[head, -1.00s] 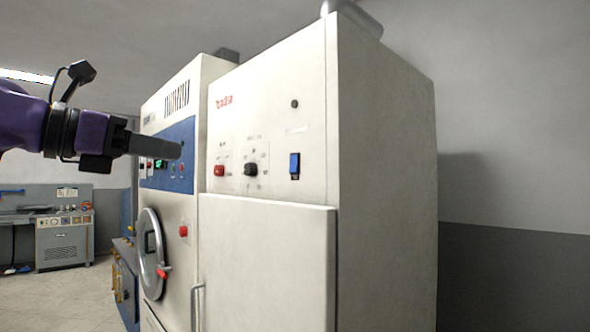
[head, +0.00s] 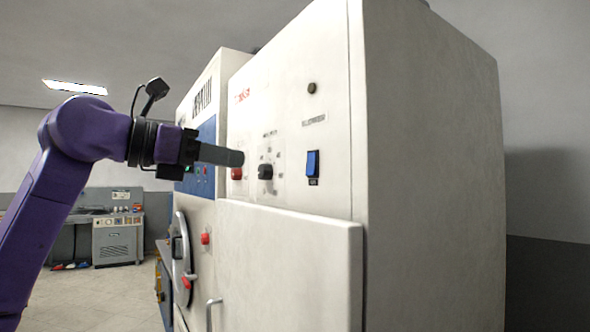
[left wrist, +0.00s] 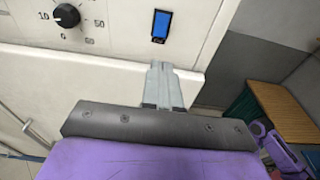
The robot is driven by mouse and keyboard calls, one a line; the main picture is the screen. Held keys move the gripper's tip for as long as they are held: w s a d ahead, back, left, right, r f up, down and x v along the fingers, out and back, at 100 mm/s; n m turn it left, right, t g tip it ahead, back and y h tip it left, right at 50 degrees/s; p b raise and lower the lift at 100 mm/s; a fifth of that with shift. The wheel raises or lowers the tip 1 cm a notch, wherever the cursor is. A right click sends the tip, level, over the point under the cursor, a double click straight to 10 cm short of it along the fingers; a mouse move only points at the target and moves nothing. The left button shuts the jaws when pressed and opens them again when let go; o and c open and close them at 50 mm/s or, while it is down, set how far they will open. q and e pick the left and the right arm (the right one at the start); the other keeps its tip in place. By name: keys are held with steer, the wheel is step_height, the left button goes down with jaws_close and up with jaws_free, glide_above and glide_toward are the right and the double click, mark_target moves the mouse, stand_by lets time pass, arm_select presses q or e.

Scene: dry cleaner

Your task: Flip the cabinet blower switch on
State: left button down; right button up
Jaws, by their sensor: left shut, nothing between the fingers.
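The blue rocker switch (head: 313,163) sits in a black frame on the upper panel of the white cabinet (head: 430,150), under a small label and a dark round lamp (head: 311,88). It also shows in the left wrist view (left wrist: 161,25), above the fingertips. My left gripper (head: 240,157) is shut and empty, pointing right in front of the panel, left of the switch in the head view. In the left wrist view its closed fingers (left wrist: 160,68) point toward the panel, below the switch and apart from it. My right gripper is not in view.
A black dial (head: 265,171) and a red knob (head: 237,174) are left of the switch. The cabinet door (head: 290,260) juts out below the panel. A blue-panelled machine with a round door (head: 181,258) stands to the left. The floor at left is clear.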

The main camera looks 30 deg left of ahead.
mark_target(309, 172)
arm_select(q)
steer(key=p+x, duration=0.4)
steer(key=x, duration=0.9)
steer(key=shift+w+p, duration=0.2)
steer(key=shift+p, duration=0.1)
